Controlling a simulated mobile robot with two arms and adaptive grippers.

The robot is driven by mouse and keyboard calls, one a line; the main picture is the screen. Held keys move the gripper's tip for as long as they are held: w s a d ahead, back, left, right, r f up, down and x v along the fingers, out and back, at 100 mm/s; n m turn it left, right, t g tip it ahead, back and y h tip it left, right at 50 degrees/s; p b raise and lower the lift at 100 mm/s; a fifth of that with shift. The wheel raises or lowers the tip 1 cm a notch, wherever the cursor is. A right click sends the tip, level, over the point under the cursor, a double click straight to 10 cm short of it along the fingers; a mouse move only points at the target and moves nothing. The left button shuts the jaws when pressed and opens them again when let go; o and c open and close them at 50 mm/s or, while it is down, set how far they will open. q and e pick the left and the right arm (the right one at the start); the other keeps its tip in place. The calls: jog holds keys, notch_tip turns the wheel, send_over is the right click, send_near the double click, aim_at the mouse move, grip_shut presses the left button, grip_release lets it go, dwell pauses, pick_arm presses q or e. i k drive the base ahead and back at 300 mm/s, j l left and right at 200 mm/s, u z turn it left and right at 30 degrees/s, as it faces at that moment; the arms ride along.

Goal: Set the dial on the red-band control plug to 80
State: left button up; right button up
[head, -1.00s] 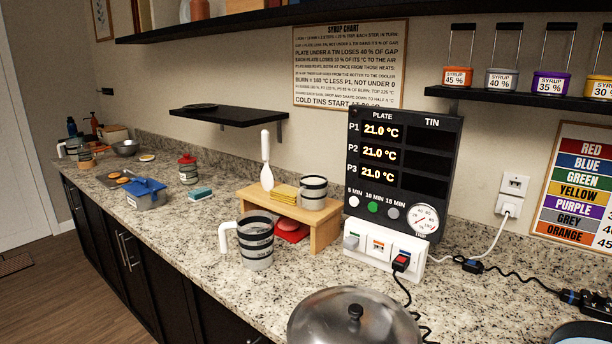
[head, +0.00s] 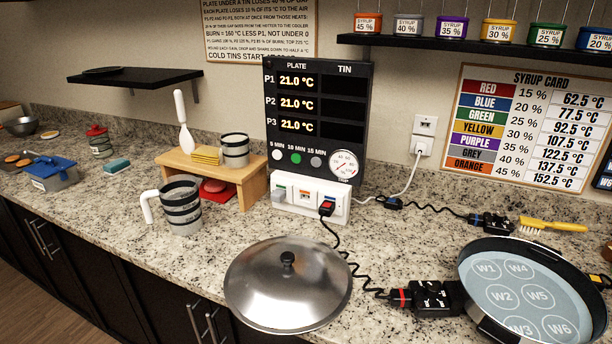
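A black control plug with a red band (head: 402,298) lies on the counter at the lower right, between the steel lid and the round pan. A coiled black cord runs from it towards a red-topped plug (head: 327,207) in the white socket strip. The setting on its dial is too small to read. Neither of my grippers shows in the head view.
The steel lid (head: 287,284) lies near the counter's front edge. The pan (head: 478,262) has marked spots W1 to W6. A striped jug (head: 181,206), wooden stand (head: 245,182), display board (head: 318,115) and yellow brush (head: 552,225) stand or lie around. Speckled counter is clear left of the lid.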

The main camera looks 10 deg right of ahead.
aim_at(431, 289)
jog(key=z, duration=1.2)
